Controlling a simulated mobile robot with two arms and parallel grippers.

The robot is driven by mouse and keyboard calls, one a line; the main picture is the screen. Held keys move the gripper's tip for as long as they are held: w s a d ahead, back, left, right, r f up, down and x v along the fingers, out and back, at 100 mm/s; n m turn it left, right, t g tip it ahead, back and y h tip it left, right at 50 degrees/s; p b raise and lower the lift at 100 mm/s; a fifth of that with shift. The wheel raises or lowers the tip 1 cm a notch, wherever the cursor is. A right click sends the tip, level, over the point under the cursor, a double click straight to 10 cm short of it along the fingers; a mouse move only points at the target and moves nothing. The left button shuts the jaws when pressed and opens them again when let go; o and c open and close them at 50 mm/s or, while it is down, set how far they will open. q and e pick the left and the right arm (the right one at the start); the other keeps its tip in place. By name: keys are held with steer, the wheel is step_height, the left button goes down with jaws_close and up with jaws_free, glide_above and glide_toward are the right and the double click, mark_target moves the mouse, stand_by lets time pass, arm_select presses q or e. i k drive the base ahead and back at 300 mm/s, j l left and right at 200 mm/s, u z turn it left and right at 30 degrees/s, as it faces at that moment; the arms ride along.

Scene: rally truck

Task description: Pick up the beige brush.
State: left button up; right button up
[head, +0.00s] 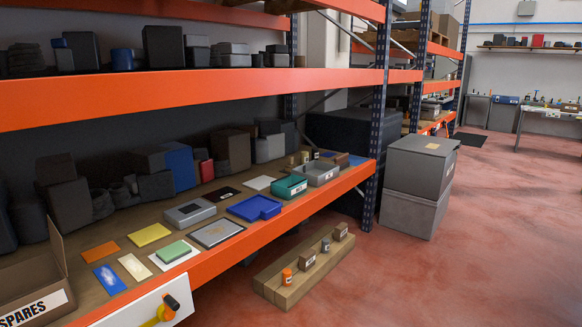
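I cannot pick out a beige brush for certain in the head view. A flat pale beige piece (134,267) lies on the lower shelf at the left, between a blue-and-white card and a green block, but it looks like a card or cloth. Small tan items (304,157) stand at the far end of that shelf, too small to identify. Neither of my grippers shows in this view.
The lower shelf (300,203) has an orange front beam and holds a blue tray (254,208), a teal bin (289,187) and a SPARES box (35,305). Wooden beams (290,279) with small items lie on the floor. Grey crates (413,212) stand beyond the upright.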

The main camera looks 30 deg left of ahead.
mark_target(291, 165)
steer(key=i+u, duration=0.15)
steer(key=u, duration=0.15)
steer(key=i, duration=2.8)
steer(key=i+l+u, duration=0.1)
steer(key=i, duration=1.3)
